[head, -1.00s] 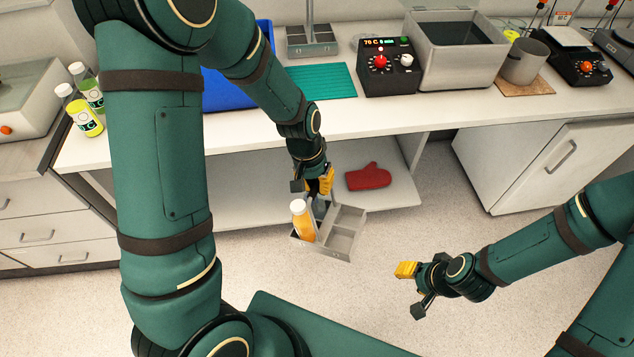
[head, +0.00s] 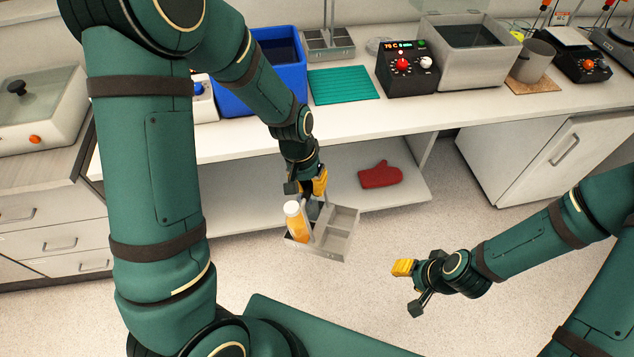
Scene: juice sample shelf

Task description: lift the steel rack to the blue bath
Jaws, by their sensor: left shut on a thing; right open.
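The steel rack (head: 343,222), a grey open tray with compartments and an upright handle, hangs in front of the counter, over the floor and lower shelf edge. A bottle of orange juice (head: 296,222) stands in its left part; the other compartments I can see look empty. My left gripper (head: 306,188) is shut on the rack's handle, and its fingers hide the grip. The blue bath (head: 296,82) stands on the counter, above and left of the rack, partly hidden by my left arm. My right gripper (head: 410,287) is open and empty, lower right of the rack.
Right of the bath lie a green mat (head: 344,86) and a black control box (head: 406,68) reading 70 C. A second steel rack (head: 328,45) stands behind the mat. A grey bath (head: 465,60) stands further right. A red mitt (head: 380,175) lies on the lower shelf.

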